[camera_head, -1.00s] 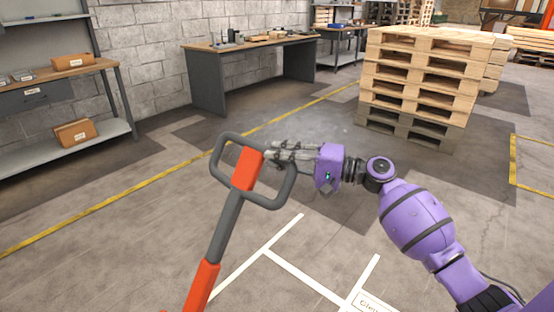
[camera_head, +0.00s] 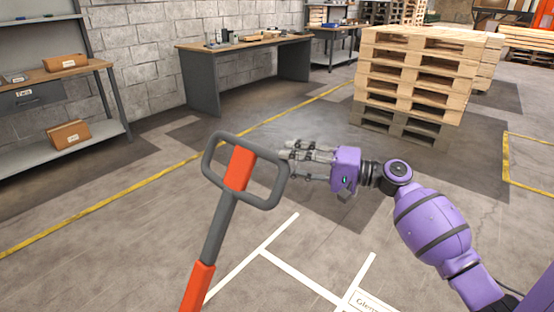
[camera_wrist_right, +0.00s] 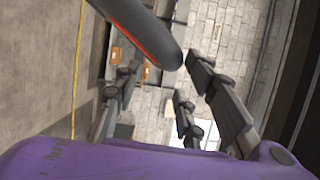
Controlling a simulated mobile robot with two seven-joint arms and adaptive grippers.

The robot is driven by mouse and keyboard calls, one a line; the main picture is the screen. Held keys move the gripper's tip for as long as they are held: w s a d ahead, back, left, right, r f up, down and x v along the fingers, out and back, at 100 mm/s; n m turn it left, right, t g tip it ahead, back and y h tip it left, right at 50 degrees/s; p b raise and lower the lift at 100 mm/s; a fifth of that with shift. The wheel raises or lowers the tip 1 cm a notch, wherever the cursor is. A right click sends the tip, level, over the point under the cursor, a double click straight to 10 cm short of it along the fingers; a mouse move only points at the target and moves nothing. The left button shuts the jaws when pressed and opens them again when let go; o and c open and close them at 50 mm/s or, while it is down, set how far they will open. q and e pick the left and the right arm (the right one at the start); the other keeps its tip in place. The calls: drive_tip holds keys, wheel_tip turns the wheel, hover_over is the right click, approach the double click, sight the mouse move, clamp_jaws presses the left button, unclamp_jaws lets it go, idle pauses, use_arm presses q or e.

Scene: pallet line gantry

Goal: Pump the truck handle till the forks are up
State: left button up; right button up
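The truck handle (camera_head: 238,170) is a grey loop with an orange-red middle on a grey and orange shaft. It rises tilted in the middle of the head view. My right gripper (camera_head: 289,160) is open just right of the loop, its fingers pointing left at the loop's right side. In the right wrist view the fingers (camera_wrist_right: 160,80) are spread apart, with the dark handle bar (camera_wrist_right: 148,32) beyond their tips and nothing between them. The truck's forks are out of view. My left gripper is not in view.
A wooden pallet stack (camera_head: 415,85) stands at the back right. A workbench (camera_head: 245,44) with small items is along the block wall, and a shelf (camera_head: 60,150) with cardboard boxes is at the left. The floor around the handle is clear, with yellow and white lines.

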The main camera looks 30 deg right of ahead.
drive_tip(key=v, duration=0.7)
idle(0.4)
